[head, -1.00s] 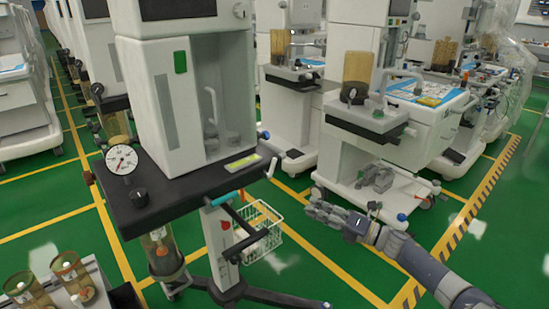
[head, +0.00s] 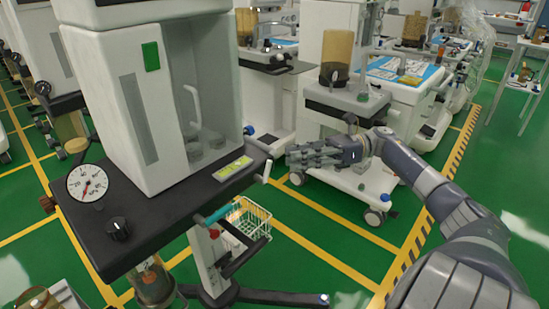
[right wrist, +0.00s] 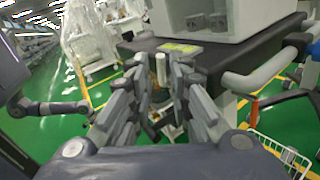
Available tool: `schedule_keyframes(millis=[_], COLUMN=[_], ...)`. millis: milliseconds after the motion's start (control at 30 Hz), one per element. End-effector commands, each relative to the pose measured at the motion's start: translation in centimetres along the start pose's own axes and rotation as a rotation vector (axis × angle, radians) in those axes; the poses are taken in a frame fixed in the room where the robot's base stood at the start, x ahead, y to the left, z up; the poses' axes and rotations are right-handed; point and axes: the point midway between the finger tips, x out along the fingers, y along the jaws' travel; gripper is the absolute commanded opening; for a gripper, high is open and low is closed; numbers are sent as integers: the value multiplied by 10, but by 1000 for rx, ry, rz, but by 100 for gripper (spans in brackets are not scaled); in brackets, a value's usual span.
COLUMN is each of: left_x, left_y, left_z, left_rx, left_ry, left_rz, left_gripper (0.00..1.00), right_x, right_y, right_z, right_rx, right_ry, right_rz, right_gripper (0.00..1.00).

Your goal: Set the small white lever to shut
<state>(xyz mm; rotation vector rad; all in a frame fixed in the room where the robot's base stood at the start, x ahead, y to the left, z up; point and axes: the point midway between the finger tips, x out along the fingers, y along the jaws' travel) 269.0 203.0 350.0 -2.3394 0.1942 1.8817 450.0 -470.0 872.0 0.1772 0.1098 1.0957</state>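The small white lever (head: 265,170) stands tilted at the right front corner of the cart's black shelf (head: 160,205) in the head view. My right gripper (head: 292,157) is just right of it, pointing left toward it, apart from it in this view. In the right wrist view the gripper (right wrist: 161,80) is open, and a pale upright lever (right wrist: 160,68) shows in the gap between the fingers, beyond the tips. Contact is not visible. My left gripper is not in view.
The shelf carries a round gauge (head: 87,184), a black knob (head: 118,229) and a yellow-green label (head: 232,168). A teal-and-black handle (head: 225,212) and a white wire basket (head: 245,222) are below the lever. Another cart (head: 345,100) stands behind my right arm.

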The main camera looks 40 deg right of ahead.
Motion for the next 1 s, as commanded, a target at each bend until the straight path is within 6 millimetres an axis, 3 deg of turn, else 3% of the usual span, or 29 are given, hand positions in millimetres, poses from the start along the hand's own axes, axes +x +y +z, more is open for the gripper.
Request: schedule_keyframes(millis=[100,333,700,800,1000], left_x=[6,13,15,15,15], left_y=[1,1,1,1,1], left_z=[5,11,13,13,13], left_rx=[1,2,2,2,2], left_ry=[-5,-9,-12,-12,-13], left_rz=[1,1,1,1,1], left_gripper=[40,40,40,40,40], right_x=[24,52,58,58,58], right_y=[1,0,0,0,0], right_z=[1,0,0,0,0], right_rx=[-1,1,2,2,2], right_ry=[0,-1,-1,-1,-2], right_rz=[3,1,0,0,-1], right_gripper=[19,19,19,0,0])
